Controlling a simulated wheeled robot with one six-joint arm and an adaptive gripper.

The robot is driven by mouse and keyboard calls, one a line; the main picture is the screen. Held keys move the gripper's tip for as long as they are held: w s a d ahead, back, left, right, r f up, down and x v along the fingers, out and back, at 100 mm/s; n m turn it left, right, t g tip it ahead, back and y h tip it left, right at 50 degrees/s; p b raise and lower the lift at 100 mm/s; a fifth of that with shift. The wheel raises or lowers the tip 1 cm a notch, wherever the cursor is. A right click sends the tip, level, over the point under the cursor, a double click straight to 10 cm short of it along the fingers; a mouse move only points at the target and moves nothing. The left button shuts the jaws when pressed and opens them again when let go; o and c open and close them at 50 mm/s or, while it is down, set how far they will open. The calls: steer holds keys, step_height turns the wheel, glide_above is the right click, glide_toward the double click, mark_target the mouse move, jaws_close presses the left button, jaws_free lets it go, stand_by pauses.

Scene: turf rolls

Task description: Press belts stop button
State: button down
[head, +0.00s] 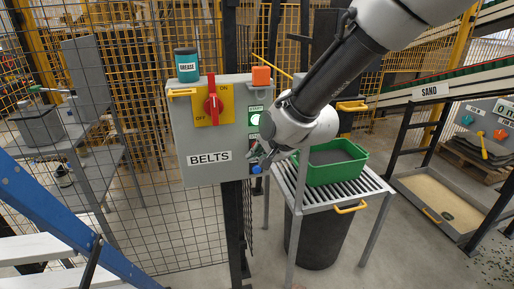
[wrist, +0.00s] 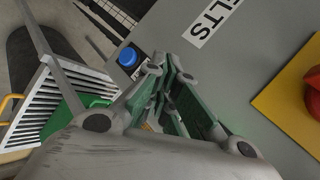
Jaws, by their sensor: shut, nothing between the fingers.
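The grey control box marked BELTS (head: 208,158) hangs on a dark post by the mesh fence. Its right column has a green button (head: 254,119) under a START label. A blue button (head: 256,169) sits at the bottom of that column and also shows in the wrist view (wrist: 127,56). The stop button is not visible; my gripper and wrist cover the column between green and blue. My gripper (head: 257,153) is shut and empty, its fingertips (wrist: 160,68) close to the panel beside the blue button. I cannot tell whether they touch.
A red rotary switch (head: 213,105) on a yellow plate is left of the buttons. A grease tin (head: 187,66) and an orange block (head: 261,76) sit on top of the box.

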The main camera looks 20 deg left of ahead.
steer(key=shift+w+a, duration=0.2)
steer(key=shift+w, duration=0.15)
stand_by(0.5)
stand_by(0.3)
steer(key=shift+s+d, duration=0.4)
steer(key=shift+s, duration=0.3)
steer(key=s+d, duration=0.1)
steer(key=s, duration=0.2)
steer(key=s+d, duration=0.1)
steer(key=shift+s+d, duration=0.15)
steer(key=shift+d, duration=0.2)
stand_by(0.5)
